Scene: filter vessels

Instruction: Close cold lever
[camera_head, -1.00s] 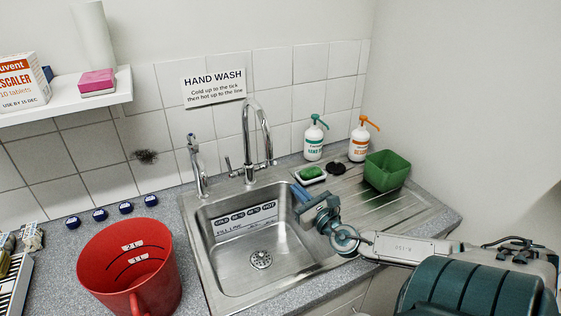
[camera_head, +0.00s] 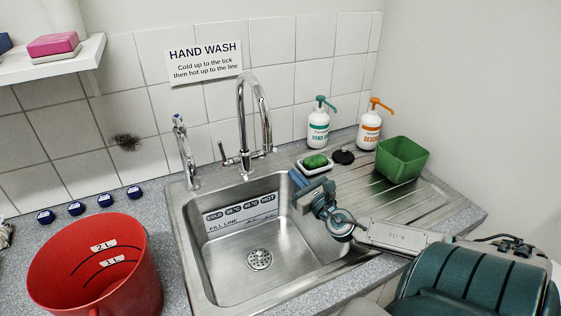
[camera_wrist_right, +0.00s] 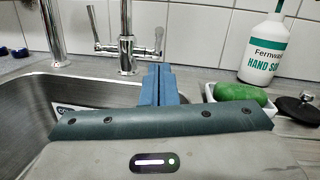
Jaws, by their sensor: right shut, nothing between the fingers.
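The tall chrome mixer tap (camera_head: 242,120) stands behind the sink, with a small lever on each side of its base. The left lever (camera_head: 224,153) and right lever (camera_head: 271,140) also show in the wrist view, left (camera_wrist_right: 92,20) and right (camera_wrist_right: 158,38), both pointing upward. I cannot tell from markings which is cold. No water stream is visible. My right gripper (camera_head: 293,178) is shut and empty over the sink's right side, in front of the tap and apart from it. In the wrist view its blue fingers (camera_wrist_right: 157,75) point toward the right lever. My left gripper is out of view.
A second, slimmer tap (camera_head: 184,155) stands left. The steel sink (camera_head: 225,265) has a fill-line label. A soap dish (camera_head: 315,168), two pump bottles (camera_head: 318,128) (camera_head: 369,130) and a green tub (camera_head: 402,160) stand right. A red bucket (camera_head: 100,275) stands front left.

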